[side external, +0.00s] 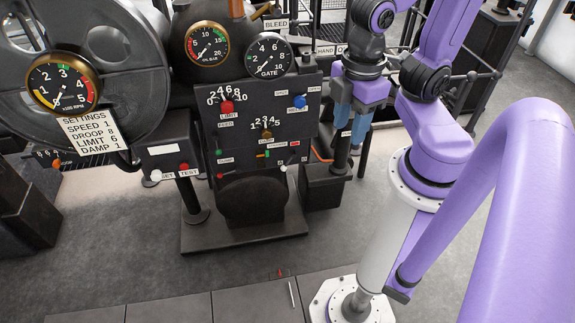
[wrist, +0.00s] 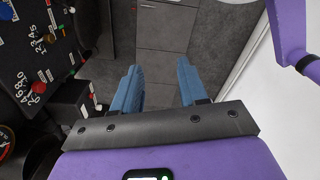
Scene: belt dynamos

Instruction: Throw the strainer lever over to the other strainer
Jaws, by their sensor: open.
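No part carries a strainer label I can read, so I cannot tell for sure which part is the strainer lever. A small lever with a white ball end (side external: 283,168) sits low on the right of the dark control panel (side external: 240,185), near small green, orange and red marks. My gripper (side external: 351,124) is open and empty, with its blue fingers pointing down to the right of the panel. In the wrist view the spread fingers (wrist: 159,72) have only floor and grey tiles beyond them. The panel shows at the left there, apart from the fingers.
A dark box (side external: 325,185) stands right of the panel, below my gripper. A box with a white knob (side external: 157,175) is at left.

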